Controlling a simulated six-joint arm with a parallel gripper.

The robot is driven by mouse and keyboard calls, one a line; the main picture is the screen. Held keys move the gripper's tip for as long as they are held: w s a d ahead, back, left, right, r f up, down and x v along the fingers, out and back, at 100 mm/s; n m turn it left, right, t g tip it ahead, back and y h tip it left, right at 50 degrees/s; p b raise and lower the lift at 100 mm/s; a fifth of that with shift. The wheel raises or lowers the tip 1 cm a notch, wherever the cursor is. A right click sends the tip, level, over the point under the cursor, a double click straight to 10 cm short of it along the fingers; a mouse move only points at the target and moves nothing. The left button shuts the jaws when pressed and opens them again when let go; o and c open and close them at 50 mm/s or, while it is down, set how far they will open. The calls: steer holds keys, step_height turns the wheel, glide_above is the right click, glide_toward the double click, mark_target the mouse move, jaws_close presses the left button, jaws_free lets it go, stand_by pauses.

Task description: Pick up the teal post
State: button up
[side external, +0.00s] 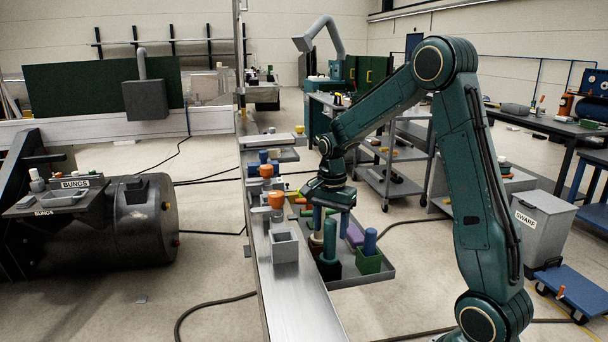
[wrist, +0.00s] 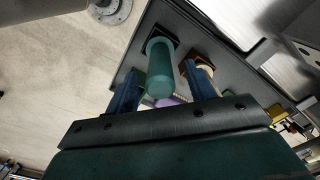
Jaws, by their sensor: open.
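The teal post (side external: 329,240) stands upright in a dark square block (side external: 328,269) on the grey tray, below my wrist in the side view. My gripper (side external: 331,225) is open, pointing down, with its blue fingers around the post's upper end in that picture. In the wrist view the teal post (wrist: 160,68) shows between the two spread fingers of my gripper (wrist: 163,78), with gaps on both sides. I cannot tell exactly how deep the fingers reach along it. Nothing is held.
A purple piece (side external: 355,234) lies behind. The grey tray (side external: 365,280) adjoins a metal rail (side external: 290,300) carrying a grey open box (side external: 284,246) and an orange-topped piece (side external: 276,200).

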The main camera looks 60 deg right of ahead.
steer(key=shift+f, duration=0.6)
jaws_close()
